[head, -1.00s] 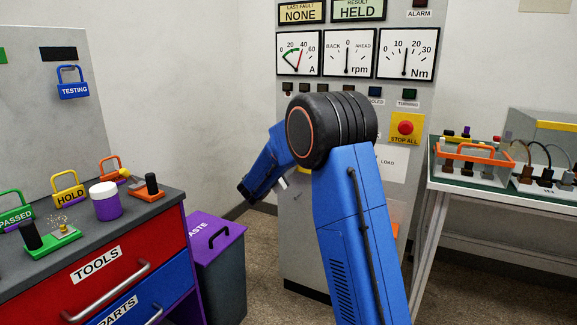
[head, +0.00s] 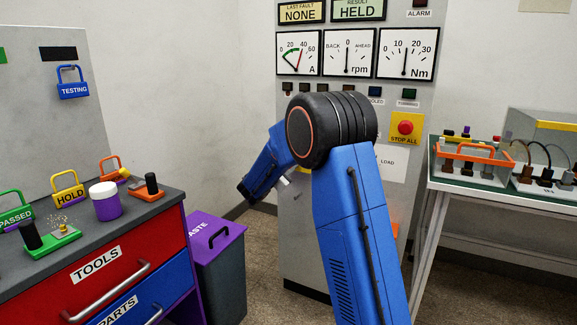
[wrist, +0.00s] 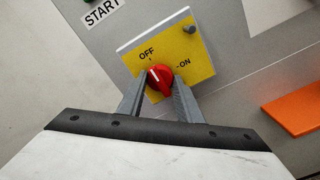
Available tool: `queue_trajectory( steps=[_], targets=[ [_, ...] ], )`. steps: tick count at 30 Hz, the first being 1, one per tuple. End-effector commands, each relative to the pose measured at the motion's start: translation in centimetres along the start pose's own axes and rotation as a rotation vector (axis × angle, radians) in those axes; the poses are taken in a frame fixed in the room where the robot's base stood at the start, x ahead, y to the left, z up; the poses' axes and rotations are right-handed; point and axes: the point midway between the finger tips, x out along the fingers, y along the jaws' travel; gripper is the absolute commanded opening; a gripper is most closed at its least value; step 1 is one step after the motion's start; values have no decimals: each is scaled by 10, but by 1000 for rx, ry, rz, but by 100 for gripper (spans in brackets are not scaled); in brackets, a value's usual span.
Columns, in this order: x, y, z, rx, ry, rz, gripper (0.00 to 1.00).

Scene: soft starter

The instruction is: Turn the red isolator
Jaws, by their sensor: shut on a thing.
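The red isolator (wrist: 160,78) is a round red knob with a white pointer mark, on a yellow plate (wrist: 199,60) marked OFF and ON. In the wrist view its white mark points up and left, near the OFF label. My gripper (wrist: 159,88) has its two grey fingers on either side of the knob, shut on it. In the head view my blue arm hides the knob, the yellow plate's front and the fingertips.
The grey panel (head: 300,215) carries dials and a red stop button (head: 405,127) on yellow. An orange part (wrist: 295,105) sits right of the plate. A purple-lidded waste bin (head: 215,236) and red-drawer cabinet (head: 80,270) stand left; a bench (head: 500,196) stands right.

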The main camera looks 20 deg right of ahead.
Motion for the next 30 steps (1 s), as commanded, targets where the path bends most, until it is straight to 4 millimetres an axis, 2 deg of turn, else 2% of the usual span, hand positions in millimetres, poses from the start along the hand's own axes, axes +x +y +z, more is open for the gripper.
queue_trajectory(
  steps=[2,3,4,5,13,17,20,30],
  targets=[
    [-1,-1,-2,-3,4,-1,10],
    [-1,-1,-2,-3,4,-1,42],
    [-1,-1,-2,-3,4,-1,49],
    [-1,-1,-2,-3,4,-1,51],
    [-1,0,-1,-1,2,0,51],
    [-7,0,-1,-1,2,1,51],
    [-20,0,-1,0,2,1,51],
    [-86,1,-1,-1,3,3,51]
  ],
)
